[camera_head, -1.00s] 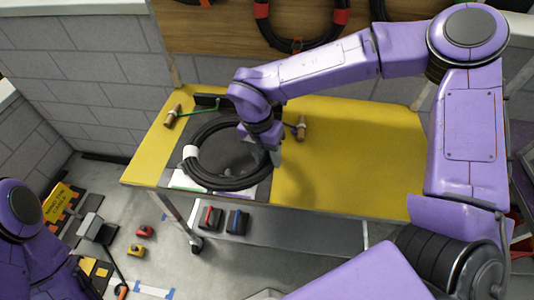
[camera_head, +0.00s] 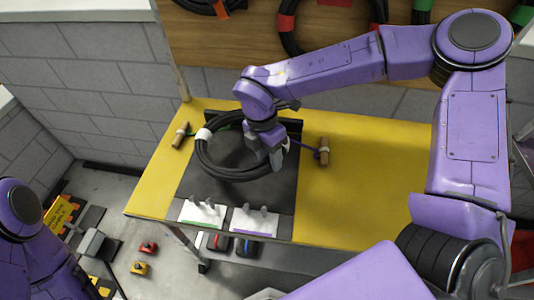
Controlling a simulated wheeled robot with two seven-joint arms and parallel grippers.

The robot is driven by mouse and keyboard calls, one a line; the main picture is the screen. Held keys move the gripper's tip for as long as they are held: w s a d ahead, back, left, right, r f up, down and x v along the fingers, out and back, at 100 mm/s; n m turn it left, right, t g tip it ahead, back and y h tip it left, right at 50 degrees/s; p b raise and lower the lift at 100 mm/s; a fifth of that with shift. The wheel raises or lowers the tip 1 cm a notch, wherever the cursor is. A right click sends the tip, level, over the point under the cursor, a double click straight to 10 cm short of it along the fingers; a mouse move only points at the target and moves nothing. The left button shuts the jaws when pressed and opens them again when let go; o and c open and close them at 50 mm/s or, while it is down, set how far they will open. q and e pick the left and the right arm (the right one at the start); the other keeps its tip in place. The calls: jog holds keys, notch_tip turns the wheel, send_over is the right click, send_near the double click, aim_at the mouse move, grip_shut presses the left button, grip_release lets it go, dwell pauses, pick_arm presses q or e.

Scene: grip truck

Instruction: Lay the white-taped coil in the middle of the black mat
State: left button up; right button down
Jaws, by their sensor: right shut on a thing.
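The white-taped coil (camera_head: 205,168) is a black cable ring with a white tape band (camera_head: 203,134) at its upper left. It is over the upper part of the black mat (camera_head: 190,187) on the yellow table. My right gripper (camera_head: 276,160) is shut on the coil's right side. I cannot tell whether the coil touches the mat or is a little above it. The mat's lower part shows bare.
Two white cards (camera_head: 202,213) with grey clips lie at the mat's front edge. Brown wooden handles (camera_head: 180,135) with cords stand on both sides of the mat. The yellow table (camera_head: 370,170) is clear on the right. More coils (camera_head: 287,35) hang on the wooden board behind.

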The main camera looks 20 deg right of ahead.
jog(key=f+b, duration=0.2)
jog(key=f, duration=0.1)
jog(key=f+b, duration=0.2)
jog(key=f, duration=0.1)
jog(key=shift+w+f+b, duration=0.2)
jog(key=shift+f+b, duration=0.1)
jog(key=shift+b, duration=0.05)
jog(key=shift+s+f+b, duration=0.15)
jog(key=shift+f+b, duration=0.25)
jog(key=shift+f, duration=0.15)
jog(key=c, duration=0.5)
grip_release()
jog(key=shift+f, duration=0.1)
jog(key=r, duration=0.3)
jog(key=w+r+b, duration=0.1)
jog(key=r, duration=0.3)
jog(key=w+r, duration=0.1)
jog(key=r, duration=0.2)
jog(key=shift+a+r, duration=0.2)
jog(key=shift+a, duration=0.15)
